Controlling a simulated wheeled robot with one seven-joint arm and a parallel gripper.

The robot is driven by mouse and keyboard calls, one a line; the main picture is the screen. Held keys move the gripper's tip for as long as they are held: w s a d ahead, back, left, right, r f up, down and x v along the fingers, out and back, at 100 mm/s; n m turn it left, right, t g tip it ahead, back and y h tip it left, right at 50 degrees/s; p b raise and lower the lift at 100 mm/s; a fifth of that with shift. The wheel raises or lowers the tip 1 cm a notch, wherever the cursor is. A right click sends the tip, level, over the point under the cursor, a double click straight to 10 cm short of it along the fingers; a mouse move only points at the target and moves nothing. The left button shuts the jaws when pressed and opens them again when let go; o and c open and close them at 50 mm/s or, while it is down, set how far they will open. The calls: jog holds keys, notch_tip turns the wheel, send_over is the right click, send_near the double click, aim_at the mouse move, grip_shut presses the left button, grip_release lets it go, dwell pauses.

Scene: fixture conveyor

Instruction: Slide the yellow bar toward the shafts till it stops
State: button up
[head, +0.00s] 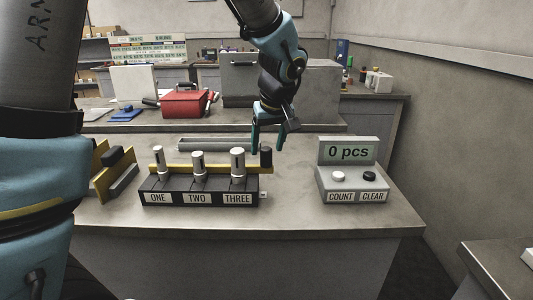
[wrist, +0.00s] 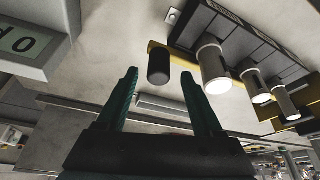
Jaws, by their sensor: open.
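The dark fixture block (head: 200,187) is labelled ONE, TWO and THREE, and a pale upright shaft stands at each label: shaft one (head: 159,163), shaft two (head: 198,166) and the thicker shaft three (head: 237,166). The yellow bar (head: 217,168) runs behind the shafts, partly hidden by them. Its black knob (head: 266,158) stands at the right end; the knob also shows in the wrist view (wrist: 158,66). My gripper (head: 267,148) is open, pointing down at the knob. In the wrist view the knob appears between my fingertips (wrist: 159,75), with space on both sides; contact cannot be seen.
A grey rail (head: 217,144) lies behind the fixture. Another yellow and dark piece (head: 104,175) is at the left. The table between fixture and counter is clear.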

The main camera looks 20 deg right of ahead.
jog(key=v, duration=0.7)
jog(key=shift+s+r+b, duration=0.2)
jog(key=shift+b, duration=0.2)
